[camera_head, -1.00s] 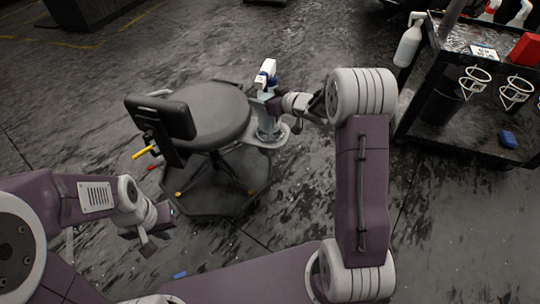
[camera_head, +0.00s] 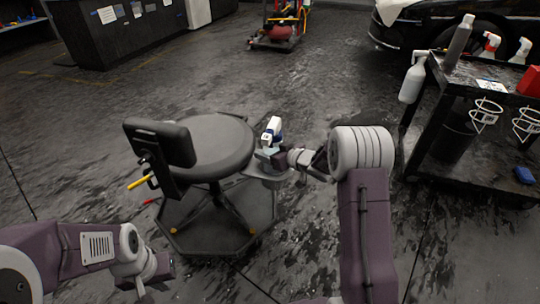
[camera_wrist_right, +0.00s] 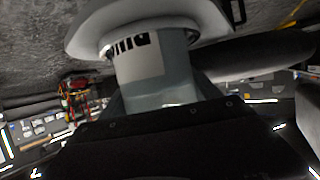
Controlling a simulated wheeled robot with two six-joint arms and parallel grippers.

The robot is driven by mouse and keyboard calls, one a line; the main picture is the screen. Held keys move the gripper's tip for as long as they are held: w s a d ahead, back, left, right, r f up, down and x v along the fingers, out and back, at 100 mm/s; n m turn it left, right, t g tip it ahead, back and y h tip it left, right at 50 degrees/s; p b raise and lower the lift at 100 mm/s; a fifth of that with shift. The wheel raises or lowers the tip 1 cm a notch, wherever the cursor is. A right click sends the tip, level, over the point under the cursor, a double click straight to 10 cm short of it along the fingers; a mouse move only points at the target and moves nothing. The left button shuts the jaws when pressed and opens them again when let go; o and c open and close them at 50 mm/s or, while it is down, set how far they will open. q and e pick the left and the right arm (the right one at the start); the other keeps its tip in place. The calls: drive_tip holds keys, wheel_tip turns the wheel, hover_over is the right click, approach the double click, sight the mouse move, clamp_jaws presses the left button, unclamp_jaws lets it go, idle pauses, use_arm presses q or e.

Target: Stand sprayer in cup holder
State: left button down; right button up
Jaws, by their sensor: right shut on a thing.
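The sprayer (camera_head: 271,131) has a white head with blue on it and a grey, translucent body. It stands roughly upright at the right side of the stool. The cup holder (camera_head: 251,171) is a grey ring fixed beside the seat. The sprayer's lower body sits inside the ring; in the right wrist view, the ring (camera_wrist_right: 88,35) surrounds the bottle (camera_wrist_right: 150,80). My right gripper (camera_head: 285,160) is shut on the sprayer's body, just above the ring, and partly hides it. My left gripper (camera_head: 152,284) is empty and looks open, at the bottom edge, far from the sprayer.
The stool (camera_head: 210,145) has a black backrest and a dark base. A black cart (camera_head: 480,95) with bottles and wire ring holders stands at the right. A red machine (camera_head: 279,30) and a dark car (camera_head: 430,30) are at the back. The floor between is open.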

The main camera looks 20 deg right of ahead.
drive_tip(key=o, duration=1.7)
